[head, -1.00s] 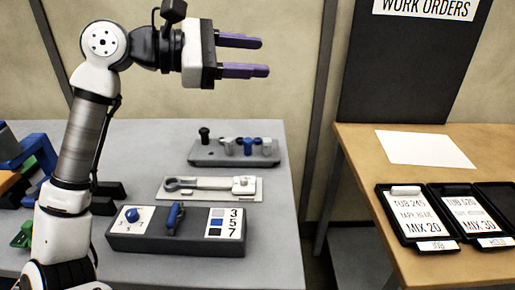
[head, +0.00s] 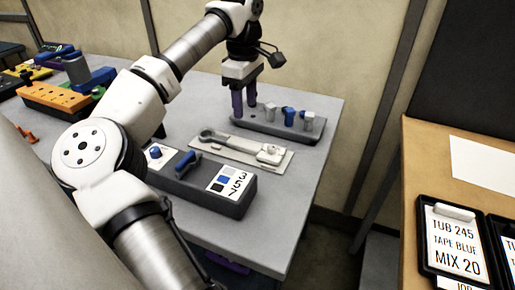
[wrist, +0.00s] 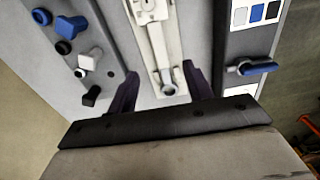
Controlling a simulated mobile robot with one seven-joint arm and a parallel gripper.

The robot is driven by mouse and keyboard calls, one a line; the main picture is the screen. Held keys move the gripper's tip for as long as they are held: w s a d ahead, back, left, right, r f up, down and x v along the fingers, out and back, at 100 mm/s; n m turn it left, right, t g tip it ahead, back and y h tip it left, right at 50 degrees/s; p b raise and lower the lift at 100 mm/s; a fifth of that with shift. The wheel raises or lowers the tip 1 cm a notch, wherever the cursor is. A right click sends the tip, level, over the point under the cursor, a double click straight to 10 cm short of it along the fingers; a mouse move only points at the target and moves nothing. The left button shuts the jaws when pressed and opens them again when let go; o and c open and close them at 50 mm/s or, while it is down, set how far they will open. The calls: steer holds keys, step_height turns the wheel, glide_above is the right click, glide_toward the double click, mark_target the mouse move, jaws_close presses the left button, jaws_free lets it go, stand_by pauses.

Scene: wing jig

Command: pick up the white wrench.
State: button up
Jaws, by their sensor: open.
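The white wrench (head: 238,146) lies flat on a pale plate (head: 222,152) on the grey table. Its ring end is at the left in the head view, and a knob-like piece sits at its right end. In the wrist view the wrench (wrist: 160,40) runs down the middle of the picture, its ring end nearest my gripper. My gripper (head: 245,108) points down, open and empty, with purple fingers. In the wrist view its fingers (wrist: 160,75) stand to either side of the wrench's ring end. The gripper appears to be above the wrench, not touching it; the exact height is unclear.
A grey rack with several pegs (head: 290,129) stands behind the plate, close to my fingers in the head view. A dark box with a blue handle (head: 205,185) and number panel lies in front. Orange and blue parts (head: 60,97) are at the left.

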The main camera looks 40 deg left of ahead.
mark_target(247, 144)
step_height(247, 144, down, 12)
steer(key=shift+w+f+p, duration=0.1)
steer(key=shift+w+p, duration=0.05)
steer(key=shift+p, duration=0.6)
jaws_close()
